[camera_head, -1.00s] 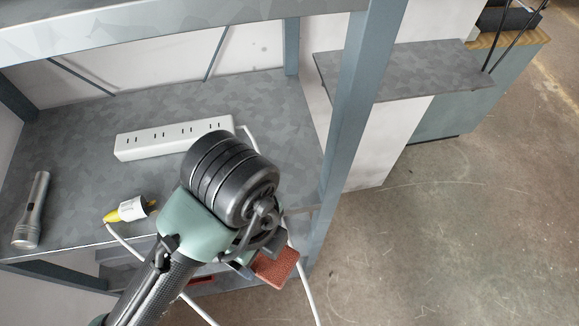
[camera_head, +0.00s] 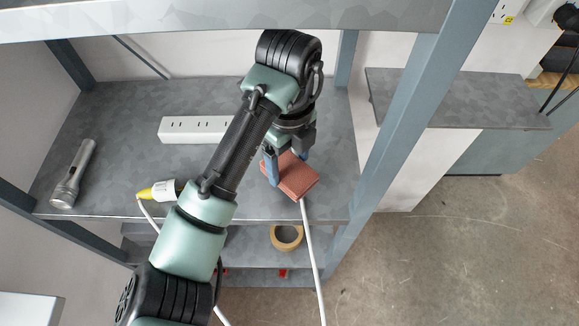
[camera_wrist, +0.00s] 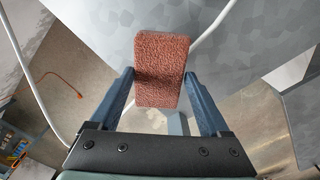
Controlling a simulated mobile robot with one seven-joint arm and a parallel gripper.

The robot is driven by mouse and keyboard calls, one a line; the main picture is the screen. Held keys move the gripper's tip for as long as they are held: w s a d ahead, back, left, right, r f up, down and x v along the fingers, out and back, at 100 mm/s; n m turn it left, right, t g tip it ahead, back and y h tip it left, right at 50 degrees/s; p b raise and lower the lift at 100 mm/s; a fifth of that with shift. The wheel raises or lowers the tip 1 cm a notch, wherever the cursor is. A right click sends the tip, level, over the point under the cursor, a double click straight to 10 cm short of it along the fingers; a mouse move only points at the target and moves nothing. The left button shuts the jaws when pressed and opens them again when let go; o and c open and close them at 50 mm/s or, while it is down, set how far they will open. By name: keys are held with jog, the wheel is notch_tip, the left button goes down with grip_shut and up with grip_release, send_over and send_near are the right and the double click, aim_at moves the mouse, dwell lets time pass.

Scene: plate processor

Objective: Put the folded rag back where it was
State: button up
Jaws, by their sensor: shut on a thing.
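The folded rag (camera_head: 293,176) is a reddish-brown, thick rectangular pad. My gripper (camera_head: 286,168) is shut on it, with a blue finger on each side, over the front right part of the grey shelf (camera_head: 110,120). In the wrist view the rag (camera_wrist: 161,68) stands between the two blue fingers of my gripper (camera_wrist: 163,95), its far end reaching past the fingertips. I cannot tell whether the rag touches the shelf surface. My arm hides part of the shelf's middle.
A white power strip (camera_head: 190,129) lies at the shelf's middle. A yellow-and-white plug (camera_head: 160,190) is near the front edge, and a flashlight (camera_head: 73,174) lies at left. A white cable (camera_head: 312,240) hangs below the rag. A tape roll (camera_head: 286,237) sits lower down. A blue post (camera_head: 395,140) stands at right.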

aim_at(289, 163)
jog(key=shift+w+f, duration=0.1)
jog(key=shift+w, duration=0.35)
jog(key=shift+f+p, duration=0.45)
jog(key=shift+f, duration=1.2)
jog(key=shift+f, duration=0.1)
jog(key=o, duration=1)
jog(key=shift+r, duration=3.9)
jog(key=shift+s+f, duration=0.1)
